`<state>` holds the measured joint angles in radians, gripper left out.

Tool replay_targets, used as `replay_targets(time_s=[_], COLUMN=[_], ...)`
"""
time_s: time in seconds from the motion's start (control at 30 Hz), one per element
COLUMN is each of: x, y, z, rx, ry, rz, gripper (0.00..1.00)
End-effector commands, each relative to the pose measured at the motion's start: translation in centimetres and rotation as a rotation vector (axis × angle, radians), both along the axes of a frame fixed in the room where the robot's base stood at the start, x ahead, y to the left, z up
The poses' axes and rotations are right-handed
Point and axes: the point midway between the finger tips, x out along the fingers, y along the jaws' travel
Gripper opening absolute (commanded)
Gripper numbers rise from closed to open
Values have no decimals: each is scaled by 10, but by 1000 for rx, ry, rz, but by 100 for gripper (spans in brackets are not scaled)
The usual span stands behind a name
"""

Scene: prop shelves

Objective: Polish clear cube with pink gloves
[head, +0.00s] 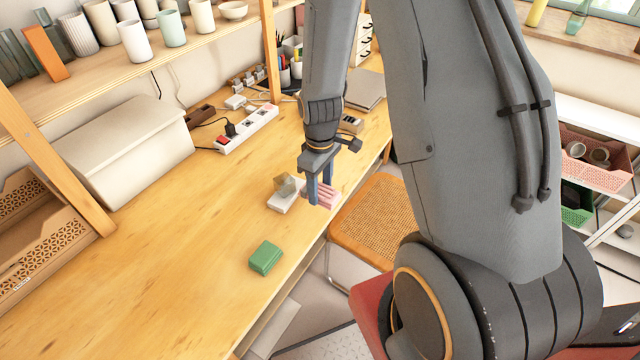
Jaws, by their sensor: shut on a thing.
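The clear cube (285,184), a small see-through greyish block, sits on a flat white pad (284,201) near the table's front edge. The pink gloves (328,194) show as a folded pink bundle just right of the pad. My gripper (319,195) points down with its blue fingers at the gloves and is shut on them. The fingers hide part of the bundle. I cannot tell whether the gloves touch the table.
A green block (265,257) lies on the wooden table (190,270), left of which is free room. A power strip (248,128) and a beige box (125,150) stand behind. A cane-seat chair (375,222) is beside the front edge.

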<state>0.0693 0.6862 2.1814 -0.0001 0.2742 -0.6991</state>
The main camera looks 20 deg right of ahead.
Motion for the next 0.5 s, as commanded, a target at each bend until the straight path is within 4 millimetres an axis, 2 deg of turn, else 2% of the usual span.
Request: replay_targets(time_s=[0.37,0.5], x=[6,14], y=[3,10], z=[-36,-35], rx=[-1,0], ry=[1,-1], rz=[-2,-1], gripper=[28,28])
